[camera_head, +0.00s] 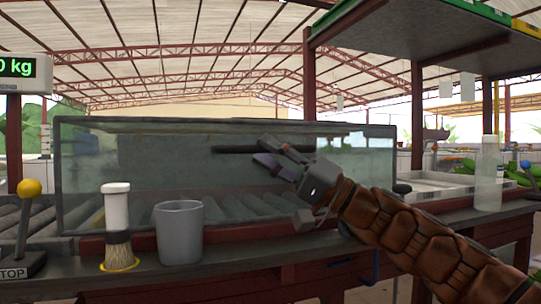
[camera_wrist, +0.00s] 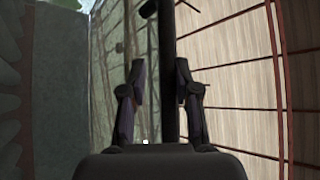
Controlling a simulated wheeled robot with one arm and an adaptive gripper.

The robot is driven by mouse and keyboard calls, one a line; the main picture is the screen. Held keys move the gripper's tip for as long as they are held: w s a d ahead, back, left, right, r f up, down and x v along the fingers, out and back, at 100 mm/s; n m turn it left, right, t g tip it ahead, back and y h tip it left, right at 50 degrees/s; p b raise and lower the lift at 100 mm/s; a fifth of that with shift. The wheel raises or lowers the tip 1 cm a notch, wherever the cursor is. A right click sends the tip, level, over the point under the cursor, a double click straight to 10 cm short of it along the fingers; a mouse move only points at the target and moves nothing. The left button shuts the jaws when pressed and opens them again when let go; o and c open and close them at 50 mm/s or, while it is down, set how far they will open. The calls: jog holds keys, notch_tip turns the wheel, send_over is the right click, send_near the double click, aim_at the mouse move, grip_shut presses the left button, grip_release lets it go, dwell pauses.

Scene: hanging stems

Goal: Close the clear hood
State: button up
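The clear hood (camera_head: 110,165) is a wide, see-through greenish box over the rollers behind the counter. Its front pane looks upright, with its lower edge close to the red-brown rail. A dark horizontal handle bar (camera_head: 232,150) runs across the upper part of the pane. My gripper (camera_head: 272,158) is at the bar's right half. In the wrist view the bar (camera_wrist: 167,60) runs between the two fingers of my gripper (camera_wrist: 162,80). The fingers are apart, with a gap on the left of the bar; the right finger is close to it. Contact cannot be told.
A grey cup (camera_head: 179,232), a white-handled brush (camera_head: 117,225) and a yellow-knobbed lever (camera_head: 29,190) stand along the counter front. A clear bottle (camera_head: 489,175) stands at right. A shelf (camera_head: 400,45) hangs above right. A scale display (camera_head: 18,68) is at left.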

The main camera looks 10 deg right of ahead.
jog(key=shift+d+f, duration=0.1)
jog(key=shift+v, duration=5.9)
